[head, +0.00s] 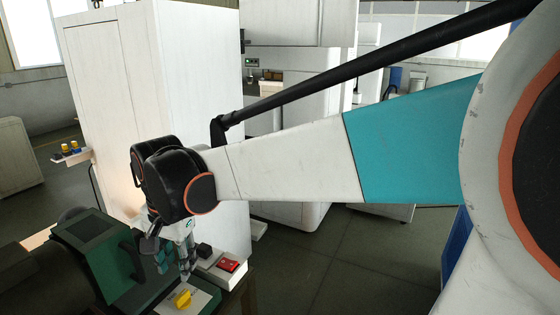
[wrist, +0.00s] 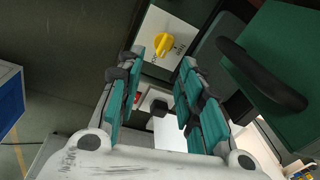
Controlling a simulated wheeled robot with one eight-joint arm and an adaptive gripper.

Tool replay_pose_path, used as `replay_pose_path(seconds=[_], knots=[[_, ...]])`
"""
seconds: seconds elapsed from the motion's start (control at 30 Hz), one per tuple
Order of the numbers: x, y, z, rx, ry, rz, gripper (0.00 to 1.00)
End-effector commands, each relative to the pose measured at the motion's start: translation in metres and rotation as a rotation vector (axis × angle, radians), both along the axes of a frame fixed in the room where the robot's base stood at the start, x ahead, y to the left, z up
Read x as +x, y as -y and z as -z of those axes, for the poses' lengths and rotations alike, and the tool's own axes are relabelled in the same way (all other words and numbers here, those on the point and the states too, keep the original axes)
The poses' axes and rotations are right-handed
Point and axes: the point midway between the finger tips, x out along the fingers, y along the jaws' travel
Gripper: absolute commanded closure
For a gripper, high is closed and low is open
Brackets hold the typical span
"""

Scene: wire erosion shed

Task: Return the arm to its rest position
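My arm reaches from the right across the head view and bends down at its black wrist. My gripper (head: 174,270) hangs there, pointing down above the green machine (head: 96,240). In the wrist view my gripper (wrist: 160,62) has its two teal-padded fingers apart, with nothing held between them. A yellow rotary knob (wrist: 163,44) on a pale plate lies beyond the fingertips. The same yellow knob (head: 183,299) shows just below the gripper in the head view. I cannot tell the exact gap between fingertips and knob.
A red switch (head: 228,265) and a black block (head: 204,251) sit right of the gripper. A tall white cabinet (head: 105,95) stands behind it. Open floor (head: 320,265) lies to the right, below my arm.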

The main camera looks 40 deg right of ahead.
Motion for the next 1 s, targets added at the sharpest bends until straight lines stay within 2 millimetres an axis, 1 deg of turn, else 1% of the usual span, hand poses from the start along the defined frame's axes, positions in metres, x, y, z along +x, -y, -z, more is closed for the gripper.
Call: replay_pose_path(seconds=[0.03, 0.1, 0.33, 0.53, 0.6, 0.73, 0.83, 1.0], knots=[[-0.015, 0.0, 0.002, -0.009, 0.033, -0.065, 0.66], [-0.028, 0.001, 0.003, -0.027, 0.085, -0.167, 0.66], [-0.07, 0.002, 0.012, -0.124, 0.245, -0.492, 0.66], [-0.101, 0.002, 0.028, -0.245, 0.367, -0.753, 0.66], [-0.108, 0.003, 0.033, -0.287, 0.399, -0.825, 0.66], [-0.117, 0.003, 0.04, -0.345, 0.438, -0.918, 0.66], [-0.12, 0.003, 0.042, -0.369, 0.452, -0.954, 0.66], [-0.121, 0.003, 0.043, -0.374, 0.455, -0.962, 0.66]])
